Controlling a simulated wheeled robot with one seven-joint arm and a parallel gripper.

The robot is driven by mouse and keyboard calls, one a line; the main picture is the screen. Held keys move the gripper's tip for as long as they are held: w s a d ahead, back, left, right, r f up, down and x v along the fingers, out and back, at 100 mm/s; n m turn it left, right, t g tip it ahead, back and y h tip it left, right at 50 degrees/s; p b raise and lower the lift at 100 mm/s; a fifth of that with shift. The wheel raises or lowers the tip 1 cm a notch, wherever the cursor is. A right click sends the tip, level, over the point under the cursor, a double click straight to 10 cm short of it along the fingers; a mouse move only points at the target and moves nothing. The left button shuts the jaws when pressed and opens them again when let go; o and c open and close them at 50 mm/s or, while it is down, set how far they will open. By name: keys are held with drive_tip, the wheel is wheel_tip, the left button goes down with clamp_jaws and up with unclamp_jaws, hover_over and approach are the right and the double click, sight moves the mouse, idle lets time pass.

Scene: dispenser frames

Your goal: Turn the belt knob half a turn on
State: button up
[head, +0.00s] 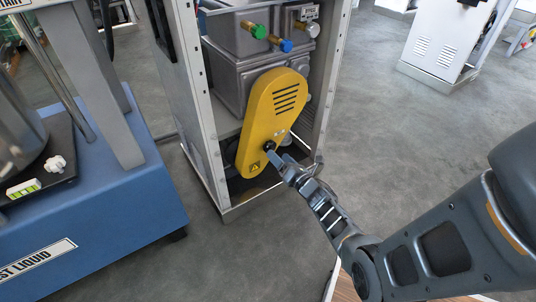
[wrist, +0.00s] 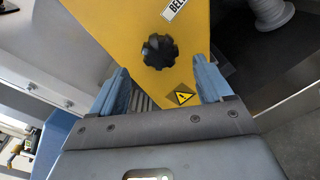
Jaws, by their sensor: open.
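The belt knob (wrist: 159,51) is a black lobed knob on the lower part of a yellow cover (head: 266,110). In the head view the knob (head: 269,148) shows small near the cover's bottom end, partly hidden behind my gripper's tips. My gripper (wrist: 160,80) is open, with one blue-grey finger on each side of the knob's line. In the wrist view the knob lies a little beyond the fingertips and between them, with clear gaps on both sides. In the head view my gripper (head: 279,156) reaches the cover from the lower right. I cannot tell the exact distance to the knob.
A grey metal cabinet frame (head: 208,150) surrounds the cover, with uprights on both sides. Green (head: 258,31) and blue (head: 286,46) knobs sit above it. A blue machine base (head: 110,225) stands at the left. The floor (head: 400,130) at the right is open.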

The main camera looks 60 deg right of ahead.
sight(270, 146)
drive_tip(key=b+x, duration=0.2)
drive_tip(key=x, duration=0.3)
drive_tip(key=shift+w+d, duration=0.2)
drive_tip(key=shift+w, duration=0.05)
drive_tip(key=shift+c, duration=0.2)
drive_tip(key=c, duration=1)
drive_tip(key=shift+m, duration=0.4)
